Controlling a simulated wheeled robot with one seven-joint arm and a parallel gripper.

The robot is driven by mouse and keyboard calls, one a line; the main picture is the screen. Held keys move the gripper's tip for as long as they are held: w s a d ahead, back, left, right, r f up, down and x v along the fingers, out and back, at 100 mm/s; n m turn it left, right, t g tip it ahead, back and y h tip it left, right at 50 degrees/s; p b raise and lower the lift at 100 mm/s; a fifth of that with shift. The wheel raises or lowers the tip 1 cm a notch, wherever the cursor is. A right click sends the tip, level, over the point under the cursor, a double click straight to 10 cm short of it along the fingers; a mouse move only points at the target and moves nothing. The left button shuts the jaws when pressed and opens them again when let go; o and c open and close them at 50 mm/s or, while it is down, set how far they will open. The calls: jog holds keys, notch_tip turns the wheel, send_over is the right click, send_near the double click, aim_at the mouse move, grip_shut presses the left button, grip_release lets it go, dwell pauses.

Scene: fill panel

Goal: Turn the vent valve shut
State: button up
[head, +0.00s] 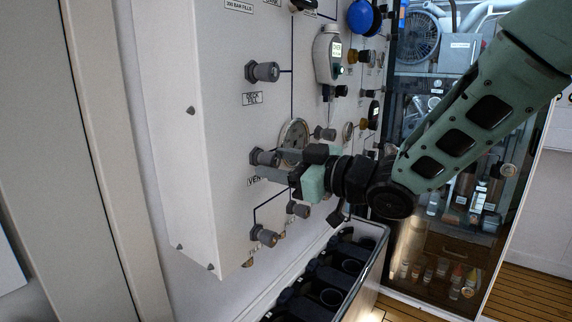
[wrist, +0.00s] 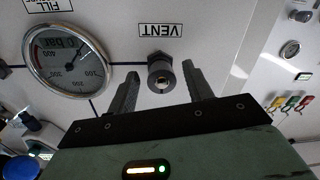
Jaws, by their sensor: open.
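The vent valve (wrist: 161,72) is a dark grey knob on the white panel, beside the label VENT (wrist: 161,30) in the wrist view. My gripper (wrist: 160,84) is open, with one finger on each side of the knob and a visible gap to both. In the head view the vent knob (head: 263,158) shows at the fingertips of my gripper (head: 272,164). The gripper covers part of the knob and its label there. I cannot tell how far the valve is turned.
A round pressure gauge (wrist: 68,62) is close beside the vent knob. The deck fill knob (head: 262,72) is above, and more grey knobs (head: 264,236) are below. A bin with dark compartments (head: 376,232) stands under the panel. A glass-fronted cabinet (head: 440,245) is behind my arm.

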jog(key=shift+s+d, duration=0.1)
jog(key=b+v, duration=0.3)
jog(key=v, duration=1.4)
jog(key=shift+s+d, duration=0.1)
